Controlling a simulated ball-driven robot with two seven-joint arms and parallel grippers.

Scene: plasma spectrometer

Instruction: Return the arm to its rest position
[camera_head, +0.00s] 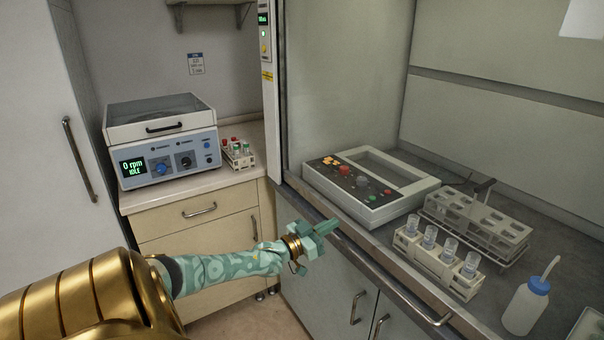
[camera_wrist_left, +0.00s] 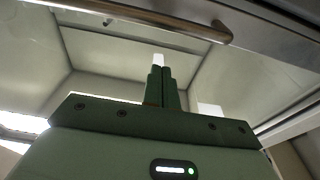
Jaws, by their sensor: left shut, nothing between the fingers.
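My left gripper (camera_head: 326,228) is at the front edge of the fume hood, close to the hood's front handle bar (camera_head: 385,270). Its patterned green arm reaches in from the lower left. In the left wrist view the two fingers (camera_wrist_left: 161,88) are together, with nothing between them. The handle bar (camera_wrist_left: 140,15) crosses the top of that view, beyond the fingers. I cannot tell the exact gap between the gripper and the bar. My right gripper is not in view.
In the hood stand a control box (camera_head: 372,186), a tube rack (camera_head: 436,262) with several capped tubes, a clear rack (camera_head: 478,222) and a wash bottle (camera_head: 526,305). A centrifuge (camera_head: 165,145) and a small tube rack (camera_head: 238,153) sit on the left counter. Floor shows below.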

